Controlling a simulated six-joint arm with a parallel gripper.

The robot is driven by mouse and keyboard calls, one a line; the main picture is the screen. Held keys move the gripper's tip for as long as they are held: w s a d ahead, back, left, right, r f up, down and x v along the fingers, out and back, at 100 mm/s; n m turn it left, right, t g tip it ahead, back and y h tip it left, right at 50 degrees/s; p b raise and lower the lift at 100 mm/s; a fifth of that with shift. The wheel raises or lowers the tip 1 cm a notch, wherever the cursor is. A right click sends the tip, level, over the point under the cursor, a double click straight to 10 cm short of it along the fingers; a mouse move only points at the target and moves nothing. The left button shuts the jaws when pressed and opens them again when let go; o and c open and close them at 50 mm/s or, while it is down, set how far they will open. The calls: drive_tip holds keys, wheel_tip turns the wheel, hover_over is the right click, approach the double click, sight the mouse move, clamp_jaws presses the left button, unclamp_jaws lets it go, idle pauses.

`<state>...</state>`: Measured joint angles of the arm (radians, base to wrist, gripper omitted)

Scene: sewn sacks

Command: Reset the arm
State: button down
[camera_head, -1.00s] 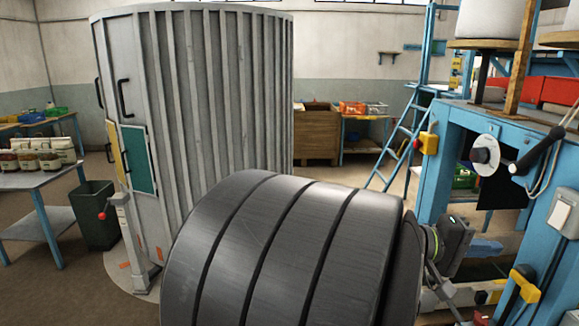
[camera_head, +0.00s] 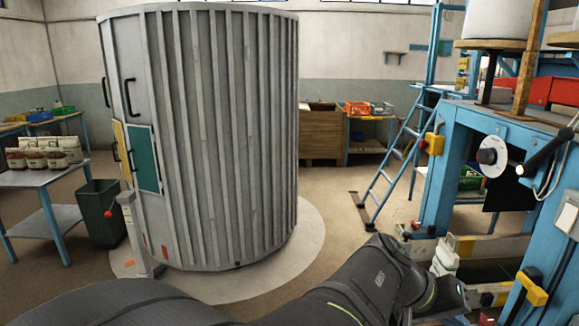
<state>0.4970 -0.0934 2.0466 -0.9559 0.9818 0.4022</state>
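My dark arm (camera_head: 375,285) lies across the bottom of the picture, from the lower left to the lower right. Its far end points to the right, close to the blue machine frame. No gripper fingers can be made out, so I cannot see whether they hold anything. Several small filled sacks (camera_head: 45,152) stand in a group on the grey table (camera_head: 42,180) at the left. A pale sack-like thing (camera_head: 444,258) stands low in the blue frame, just beyond the arm's end and partly hidden.
A tall ribbed grey cabinet (camera_head: 215,130) stands on a round floor plate (camera_head: 305,235) behind the arm. A blue machine frame (camera_head: 437,185) with a yellow-and-red switch box (camera_head: 433,143) is close on the right. A blue ladder (camera_head: 392,160) and dark bin (camera_head: 99,213) stand farther back.

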drive_tip(key=a+f+m+t+y, duration=0.1)
drive_tip(key=a+f+t+y, duration=0.1)
drive_tip(key=a, duration=0.4)
drive_tip(key=a+f+m+t+y, duration=0.2)
drive_tip(key=a+f+y, duration=0.1)
drive_tip(key=a, duration=0.4)
drive_tip(key=shift+s+f+y, duration=0.2)
drive_tip(key=shift+y, duration=0.4)
drive_tip(key=shift+d, duration=0.1)
drive_tip(key=d+r+n+g+h, duration=0.1)
drive_tip(key=d+r+g+h, duration=0.1)
drive_tip(key=d, duration=0.4)
drive_tip(key=d+r+n+g+h, duration=0.1)
drive_tip(key=d+r+h, duration=0.1)
drive_tip(key=d, duration=0.3)
drive_tip(key=shift+d+r+n+g+h, duration=0.3)
drive_tip(key=shift+d+n+g+h, duration=0.1)
drive_tip(key=shift+h, duration=0.4)
